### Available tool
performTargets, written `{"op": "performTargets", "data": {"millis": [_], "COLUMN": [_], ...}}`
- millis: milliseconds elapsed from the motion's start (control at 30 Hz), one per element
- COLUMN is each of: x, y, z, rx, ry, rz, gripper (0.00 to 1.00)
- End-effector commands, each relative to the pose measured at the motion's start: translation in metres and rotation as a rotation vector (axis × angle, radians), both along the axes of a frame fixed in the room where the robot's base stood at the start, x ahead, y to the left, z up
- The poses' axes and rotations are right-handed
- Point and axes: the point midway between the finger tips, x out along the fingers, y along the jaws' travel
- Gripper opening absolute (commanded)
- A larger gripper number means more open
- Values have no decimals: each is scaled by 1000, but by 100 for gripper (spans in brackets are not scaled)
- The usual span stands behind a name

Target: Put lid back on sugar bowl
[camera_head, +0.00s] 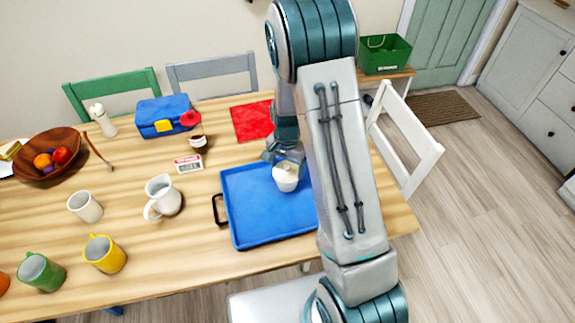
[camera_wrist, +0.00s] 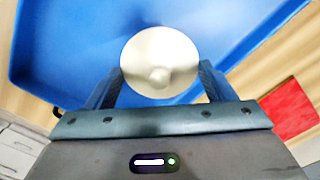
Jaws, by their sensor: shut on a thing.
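The white sugar bowl (camera_head: 286,183) stands upright on the blue tray (camera_head: 243,219), near its back right part in the head view. Its round cream lid (camera_wrist: 158,62), with a small knob, fills the middle of the wrist view. My gripper (camera_head: 283,160) is at the top of the bowl, partly hidden by my arm. In the wrist view its two dark fingers sit on either side of the lid and are shut on it. The lid appears at or just over the bowl's mouth; I cannot tell whether it is fully seated. The wrist view hides the bowl beneath the lid.
A white mug (camera_head: 163,197), a white cup (camera_head: 85,207) and yellow (camera_head: 105,254) and green mugs (camera_head: 42,271) stand left of the tray. A blue lunch box (camera_head: 163,114), small jar (camera_head: 198,142) and red cloth (camera_head: 252,121) lie behind. A white chair (camera_head: 409,135) is at right.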

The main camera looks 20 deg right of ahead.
Motion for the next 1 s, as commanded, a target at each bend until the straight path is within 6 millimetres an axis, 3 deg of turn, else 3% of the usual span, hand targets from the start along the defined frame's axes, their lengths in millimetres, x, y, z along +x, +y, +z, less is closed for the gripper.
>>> {"op": "performTargets", "data": {"millis": [267,300,367,767,1000], "x": [0,0,0,0,0], "y": [0,0,0,0,0], "z": [0,0,0,2,15], "rx": [0,0,0,0,0], "ry": [0,0,0,0,0], "rz": [0,0,0,0,0], "gripper": [54,88,100,100,100]}}
